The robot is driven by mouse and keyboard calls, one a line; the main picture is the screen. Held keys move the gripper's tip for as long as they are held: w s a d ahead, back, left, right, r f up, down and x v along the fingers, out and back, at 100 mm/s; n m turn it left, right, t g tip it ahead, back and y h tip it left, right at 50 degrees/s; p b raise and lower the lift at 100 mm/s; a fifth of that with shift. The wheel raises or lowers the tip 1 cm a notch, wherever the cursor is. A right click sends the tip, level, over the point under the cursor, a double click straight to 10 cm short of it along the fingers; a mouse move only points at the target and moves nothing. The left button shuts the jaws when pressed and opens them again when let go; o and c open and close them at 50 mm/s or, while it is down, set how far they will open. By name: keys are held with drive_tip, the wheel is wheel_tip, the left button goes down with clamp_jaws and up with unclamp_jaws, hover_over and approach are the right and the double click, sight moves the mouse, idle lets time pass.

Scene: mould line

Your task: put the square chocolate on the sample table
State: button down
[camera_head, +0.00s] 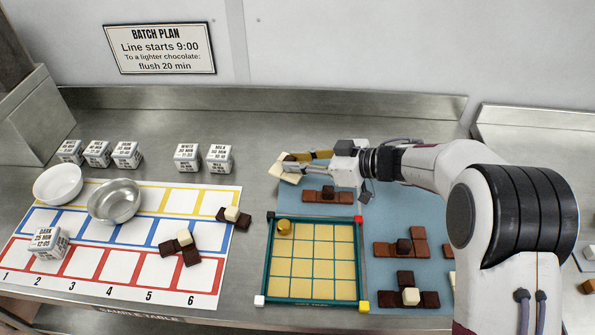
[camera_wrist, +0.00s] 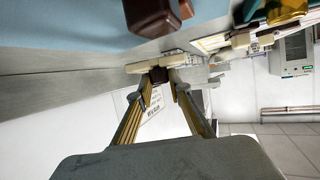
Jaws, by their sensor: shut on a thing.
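My gripper (camera_head: 287,162) is shut on a cream chocolate (camera_head: 290,177) with a dark brown knob, which I take to be the square chocolate; its full outline is partly hidden. It is held above the far left part of the blue mat. In the wrist view the fingertips (camera_wrist: 160,76) close on the dark knob, with the cream slab (camera_wrist: 146,67) beyond them. The sample table is the white numbered sheet (camera_head: 213,285) at left, with yellow, blue and red squares. Two dark chocolates with cream knobs lie on it, one (camera_head: 190,257) near the middle right, one (camera_head: 242,222) at the right edge.
A teal-framed mould (camera_head: 266,262) with a gold cylinder (camera_head: 284,228) stands between the sheet and the blue mat (camera_head: 385,212). Brown chocolates (camera_head: 322,195) lie on the mat. Two bowls (camera_head: 114,203) and a labelled cube (camera_head: 48,243) occupy the sheet's left. Several cubes (camera_head: 187,157) stand behind.

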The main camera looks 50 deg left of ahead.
drive_tip(key=shift+f, duration=1.9)
drive_tip(key=shift+f, duration=0.1)
drive_tip(key=c, duration=1.8)
unclamp_jaws()
drive_tip(key=shift+c, duration=0.2)
drive_tip(key=shift+v, duration=6.05)
